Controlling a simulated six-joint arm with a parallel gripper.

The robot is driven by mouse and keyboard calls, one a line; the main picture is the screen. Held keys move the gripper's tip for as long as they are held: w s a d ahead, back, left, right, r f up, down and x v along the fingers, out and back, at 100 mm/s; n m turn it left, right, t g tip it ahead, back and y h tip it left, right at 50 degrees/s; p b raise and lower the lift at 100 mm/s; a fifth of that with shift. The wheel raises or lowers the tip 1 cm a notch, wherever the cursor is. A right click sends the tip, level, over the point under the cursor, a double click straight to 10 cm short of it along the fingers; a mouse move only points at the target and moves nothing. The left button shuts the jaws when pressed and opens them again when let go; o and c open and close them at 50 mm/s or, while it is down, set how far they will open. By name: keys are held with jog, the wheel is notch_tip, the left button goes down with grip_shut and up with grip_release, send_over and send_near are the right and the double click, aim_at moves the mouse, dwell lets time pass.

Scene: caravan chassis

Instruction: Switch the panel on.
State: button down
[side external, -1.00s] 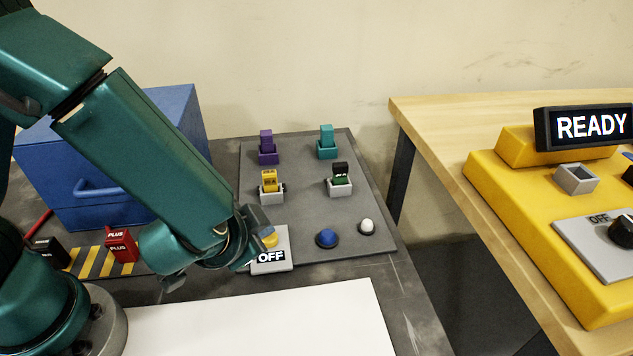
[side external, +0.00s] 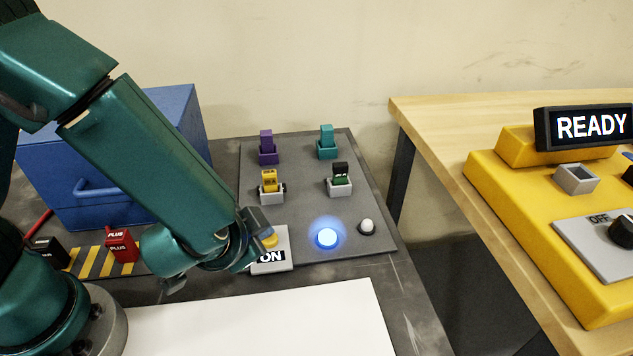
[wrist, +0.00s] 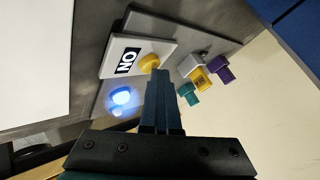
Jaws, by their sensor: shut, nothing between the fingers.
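The grey panel (side external: 300,215) lies on the dark table. Its white switch plate (side external: 284,262) has a yellow button (side external: 270,241) and a label reading ON. The blue lamp (side external: 327,238) is glowing. My gripper (side external: 250,222) is shut and empty at the yellow button, partly hidden by my arm in the side view. In the wrist view the shut fingers (wrist: 160,85) point at the yellow button (wrist: 149,63), with the tips close to it; I cannot tell whether they touch. The ON label (wrist: 127,60) and lit lamp (wrist: 121,96) also show there.
A white knob (side external: 367,227) is at right. A blue box (side external: 110,170) and red PLUS block (side external: 121,245) are left; a yellow READY console (side external: 550,220) is right.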

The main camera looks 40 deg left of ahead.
aim_at(264, 242)
jog(key=shift+r, duration=3.2)
